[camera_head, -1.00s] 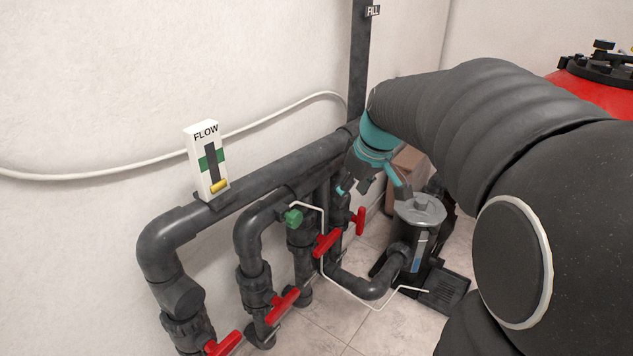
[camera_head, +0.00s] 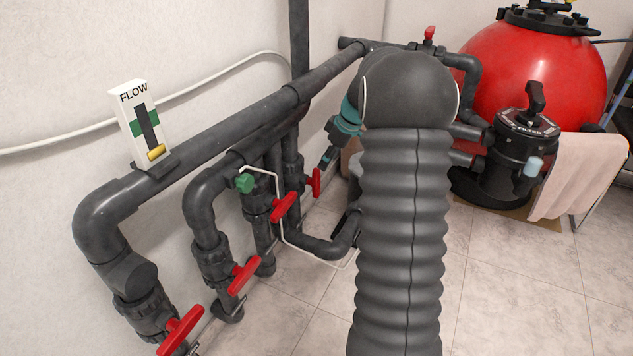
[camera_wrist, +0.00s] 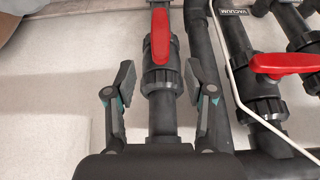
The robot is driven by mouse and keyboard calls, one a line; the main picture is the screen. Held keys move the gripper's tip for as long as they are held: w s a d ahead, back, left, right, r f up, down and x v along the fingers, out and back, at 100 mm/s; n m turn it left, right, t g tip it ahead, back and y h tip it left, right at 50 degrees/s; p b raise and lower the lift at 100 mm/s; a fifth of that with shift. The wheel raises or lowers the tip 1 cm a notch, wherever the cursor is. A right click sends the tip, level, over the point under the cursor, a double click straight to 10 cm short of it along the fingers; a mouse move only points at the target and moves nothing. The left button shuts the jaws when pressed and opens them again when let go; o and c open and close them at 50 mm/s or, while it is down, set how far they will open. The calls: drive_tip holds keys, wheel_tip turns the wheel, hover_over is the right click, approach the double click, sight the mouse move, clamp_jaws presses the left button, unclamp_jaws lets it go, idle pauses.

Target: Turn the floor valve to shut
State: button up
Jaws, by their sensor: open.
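A far red valve handle (camera_head: 315,183) hangs lengthwise along its upright grey pipe. In the wrist view, a red handle (camera_wrist: 160,36) also lies in line with its pipe, ahead of my gripper (camera_wrist: 160,82). My gripper is open, its fingers on either side of that pipe, and nothing is held. In the head view my gripper (camera_head: 328,157) shows just above and right of the far handle, partly hidden by my arm. I cannot read which valve is the floor one.
A neighbouring red handle (camera_head: 283,207) sits crosswise; it also shows in the wrist view (camera_wrist: 285,63). A thin white tube (camera_head: 281,225) runs close by. More red handles (camera_head: 243,275) stand nearer. A flow gauge (camera_head: 143,122) and red filter tank (camera_head: 545,75) flank the area.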

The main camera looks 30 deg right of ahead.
sight(319, 175)
drive_tip(key=b+x, duration=0.1)
drive_tip(key=x, duration=0.9)
drive_tip(key=shift+f, duration=0.3)
clamp_jaws()
